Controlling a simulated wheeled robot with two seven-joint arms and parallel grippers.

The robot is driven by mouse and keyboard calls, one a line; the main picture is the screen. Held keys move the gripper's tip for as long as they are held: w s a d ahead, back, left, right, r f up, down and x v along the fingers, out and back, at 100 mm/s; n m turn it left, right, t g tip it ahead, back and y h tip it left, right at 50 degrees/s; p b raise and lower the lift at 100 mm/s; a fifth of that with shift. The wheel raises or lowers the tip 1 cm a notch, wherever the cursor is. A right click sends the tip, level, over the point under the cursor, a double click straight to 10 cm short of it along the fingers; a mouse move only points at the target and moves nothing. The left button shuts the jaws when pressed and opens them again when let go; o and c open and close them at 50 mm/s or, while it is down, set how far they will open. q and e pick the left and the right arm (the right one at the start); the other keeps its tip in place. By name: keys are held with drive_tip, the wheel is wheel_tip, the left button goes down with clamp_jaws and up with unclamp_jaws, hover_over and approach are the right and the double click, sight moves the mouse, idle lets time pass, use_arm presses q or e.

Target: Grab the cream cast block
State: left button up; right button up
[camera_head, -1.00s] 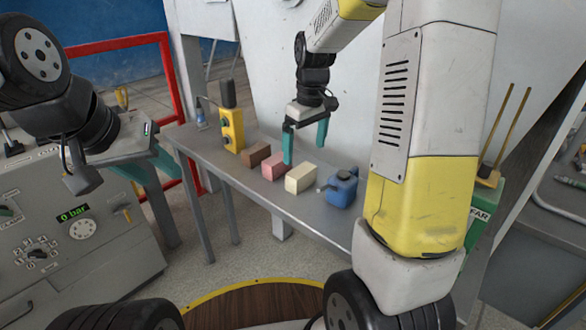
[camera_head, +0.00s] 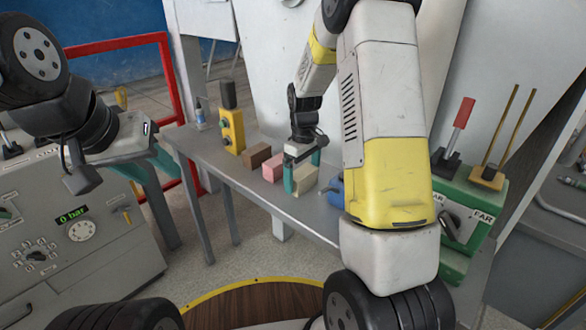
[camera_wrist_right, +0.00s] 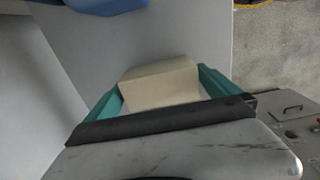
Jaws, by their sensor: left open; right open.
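The cream cast block (camera_head: 304,180) sits on the grey table, between a pink block and a blue can. My right gripper (camera_head: 302,176) is open and lowered over it, one teal finger on each side. In the right wrist view the cream block (camera_wrist_right: 162,84) lies between the open teal fingers of the right gripper (camera_wrist_right: 160,90); I cannot tell whether they touch it. My left gripper (camera_head: 165,180) is open and empty, far left, in front of the control panel.
A pink block (camera_head: 273,171), a brown block (camera_head: 256,156) and a yellow control box (camera_head: 231,130) stand left of the cream block on the table (camera_head: 215,160). The blue can (camera_head: 336,190) is close on its right, partly hidden by my arm. A green lever box (camera_head: 465,205) stands further right.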

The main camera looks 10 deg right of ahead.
drive_tip(key=shift+c, duration=0.2)
drive_tip(key=c, duration=1.5)
drive_tip(key=shift+o, duration=0.2)
drive_tip(key=shift+r, duration=0.15)
